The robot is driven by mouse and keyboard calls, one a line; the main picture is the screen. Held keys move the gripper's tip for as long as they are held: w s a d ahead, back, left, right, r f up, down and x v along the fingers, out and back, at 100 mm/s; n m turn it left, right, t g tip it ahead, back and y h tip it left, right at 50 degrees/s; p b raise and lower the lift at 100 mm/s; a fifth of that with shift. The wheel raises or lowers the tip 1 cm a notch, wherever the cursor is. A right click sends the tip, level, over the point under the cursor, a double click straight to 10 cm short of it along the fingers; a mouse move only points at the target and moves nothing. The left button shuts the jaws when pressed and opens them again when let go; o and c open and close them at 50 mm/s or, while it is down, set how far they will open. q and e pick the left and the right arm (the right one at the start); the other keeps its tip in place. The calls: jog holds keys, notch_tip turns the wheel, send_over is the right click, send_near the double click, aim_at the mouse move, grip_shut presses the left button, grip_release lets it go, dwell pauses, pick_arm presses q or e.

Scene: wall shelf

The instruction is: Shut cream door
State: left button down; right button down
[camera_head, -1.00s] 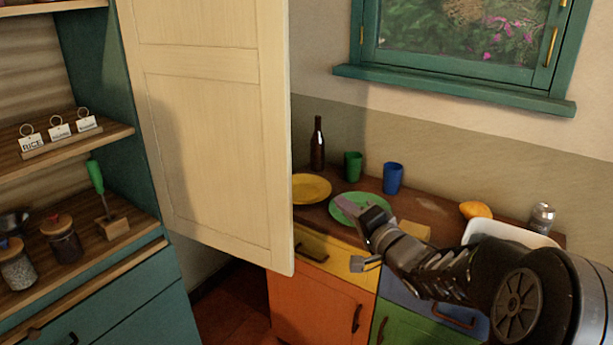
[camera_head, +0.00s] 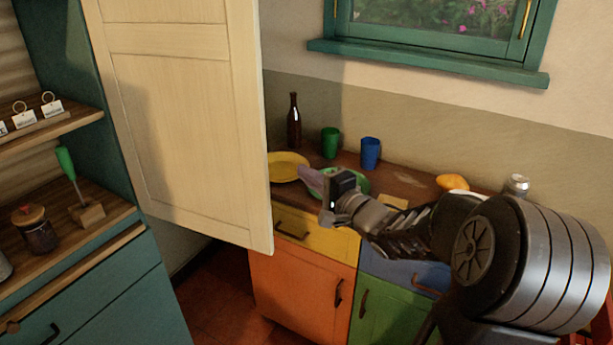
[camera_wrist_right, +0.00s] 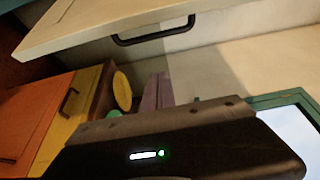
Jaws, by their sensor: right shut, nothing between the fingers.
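The cream door (camera_head: 190,130) stands open in the head view, swung out from the teal shelf unit on the left. In the right wrist view the door (camera_wrist_right: 100,22) runs across the top, with a dark bar handle (camera_wrist_right: 155,36) on its face. My right gripper (camera_head: 312,181) is just right of the door's free edge in the head view, its purplish fingers pointing left. They look apart from the door. In the wrist view the fingers (camera_wrist_right: 156,92) are together and empty, below the handle. My left gripper is not in view.
The teal shelf unit (camera_head: 90,305) holds a jar (camera_head: 35,232) and a green-handled tool (camera_head: 68,165). Right of the door, a counter (camera_head: 405,182) carries a bottle (camera_head: 293,122), a green cup (camera_head: 330,142), a blue cup (camera_head: 370,152) and a yellow plate (camera_head: 287,167).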

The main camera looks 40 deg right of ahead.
jog(key=w+a+p, duration=0.1)
jog(key=w+a, duration=0.2)
jog(key=w, duration=0.3)
jog(key=shift+w, duration=0.3)
jog(key=shift+a, duration=0.1)
jog(key=shift+a+f, duration=0.1)
